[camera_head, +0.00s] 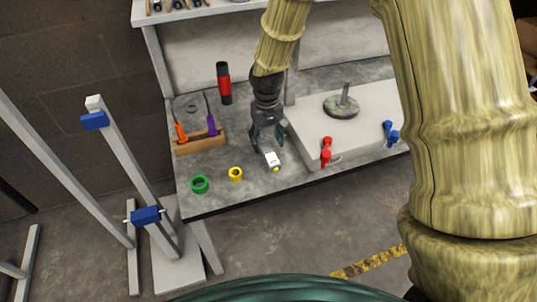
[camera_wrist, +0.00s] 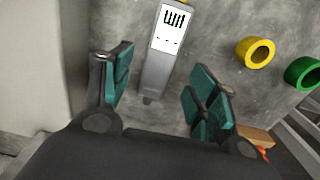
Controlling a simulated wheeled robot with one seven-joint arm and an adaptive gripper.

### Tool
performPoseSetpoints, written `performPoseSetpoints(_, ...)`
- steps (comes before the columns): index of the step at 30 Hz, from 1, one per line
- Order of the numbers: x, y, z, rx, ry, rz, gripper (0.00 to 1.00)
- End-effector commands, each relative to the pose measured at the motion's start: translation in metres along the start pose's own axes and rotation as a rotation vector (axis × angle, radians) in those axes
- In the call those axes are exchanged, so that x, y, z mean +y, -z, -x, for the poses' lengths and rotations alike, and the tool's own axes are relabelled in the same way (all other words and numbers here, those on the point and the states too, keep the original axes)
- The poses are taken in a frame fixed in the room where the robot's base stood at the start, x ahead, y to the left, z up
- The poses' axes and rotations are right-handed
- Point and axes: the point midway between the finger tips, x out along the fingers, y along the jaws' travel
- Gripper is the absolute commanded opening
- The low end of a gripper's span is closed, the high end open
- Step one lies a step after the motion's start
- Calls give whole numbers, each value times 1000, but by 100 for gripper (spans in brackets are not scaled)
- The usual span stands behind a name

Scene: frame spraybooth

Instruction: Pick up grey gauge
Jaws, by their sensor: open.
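The grey gauge (camera_wrist: 155,75) is a slim grey bar with a white display face bearing black marks. In the wrist view it lies on the grey bench top between the two teal-padded fingers of my gripper (camera_wrist: 160,93). The fingers stand apart on either side of it, with a gap on each side. In the head view my gripper (camera_head: 267,143) is low over the bench near its front edge, and the gauge's white face (camera_head: 272,159) shows just below the fingers. The rest of the gauge is hidden there by the gripper.
A yellow ring (camera_head: 235,174) and a green ring (camera_head: 199,185) lie left of the gauge. A wooden holder (camera_head: 200,143) with screwdrivers stands behind them. A raised pale slab (camera_head: 310,137) with red (camera_head: 326,151) and blue (camera_head: 390,134) clamps is close on the right. A red-black cylinder (camera_head: 224,84) stands behind.

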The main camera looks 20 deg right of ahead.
Motion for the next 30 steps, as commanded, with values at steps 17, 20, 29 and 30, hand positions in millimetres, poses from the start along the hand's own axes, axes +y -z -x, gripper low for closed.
performPoseSetpoints(17, 2, 2, -41, 0, 1, -3, 57)
performPoseSetpoints(20, 2, 2, -41, 0, 1, -3, 39)
performPoseSetpoints(29, 2, 2, -41, 0, 1, -3, 6)
performPoseSetpoints(30, 2, 2, -41, 0, 1, -3, 6)
